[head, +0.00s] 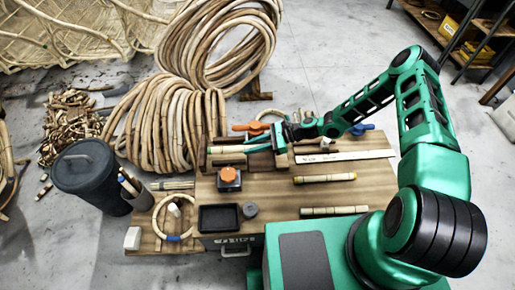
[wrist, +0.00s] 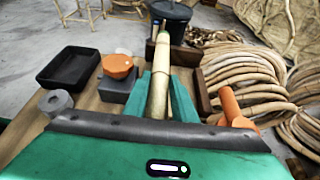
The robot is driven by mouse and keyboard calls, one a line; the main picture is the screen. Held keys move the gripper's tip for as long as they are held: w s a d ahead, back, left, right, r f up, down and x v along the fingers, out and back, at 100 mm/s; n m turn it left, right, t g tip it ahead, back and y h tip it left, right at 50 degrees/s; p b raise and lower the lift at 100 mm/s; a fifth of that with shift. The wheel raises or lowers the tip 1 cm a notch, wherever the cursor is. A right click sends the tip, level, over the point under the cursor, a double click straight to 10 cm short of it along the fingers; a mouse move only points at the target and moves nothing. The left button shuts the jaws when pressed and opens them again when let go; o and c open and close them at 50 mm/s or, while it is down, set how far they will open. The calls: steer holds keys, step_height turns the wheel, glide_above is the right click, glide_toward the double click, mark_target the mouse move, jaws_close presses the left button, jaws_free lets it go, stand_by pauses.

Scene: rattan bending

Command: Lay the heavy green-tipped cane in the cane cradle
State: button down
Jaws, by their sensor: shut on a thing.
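My gripper (head: 279,138) is shut on the green-tipped cane (head: 232,149), a pale jointed stick pointing left in the head view. In the wrist view the cane (wrist: 161,65) runs away from me between the green fingers, with its green tip at the far end. The cane cradle (head: 261,161) is dark brown wood at the back left of the bench. Its brown uprights show near the cane in the wrist view (wrist: 204,95). The cane lies over the cradle; I cannot tell whether it touches it. The gripped end is partly hidden by my gripper.
Two other canes lie on the bench, one upper (head: 325,178) and one lower (head: 333,211). A pale ruler (head: 345,156) lies behind them. An orange-topped block (head: 229,178) and a black tray (head: 218,218) stand in front of the cradle. Rattan coils (head: 165,125) rise behind.

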steer(key=w+d+f, duration=0.1)
steer(key=w, duration=0.1)
steer(key=w+d+f, duration=0.3)
steer(key=w+d, duration=0.1)
steer(key=shift+d+f, duration=0.1)
steer(key=shift+f, duration=0.25)
steer(key=shift+d+f, duration=0.1)
steer(key=shift+f, duration=1.95)
steer(key=shift+f, duration=0.1)
steer(key=c, duration=1.5)
jaws_free()
steer(key=shift+o, duration=0.2)
steer(key=v, duration=1.2)
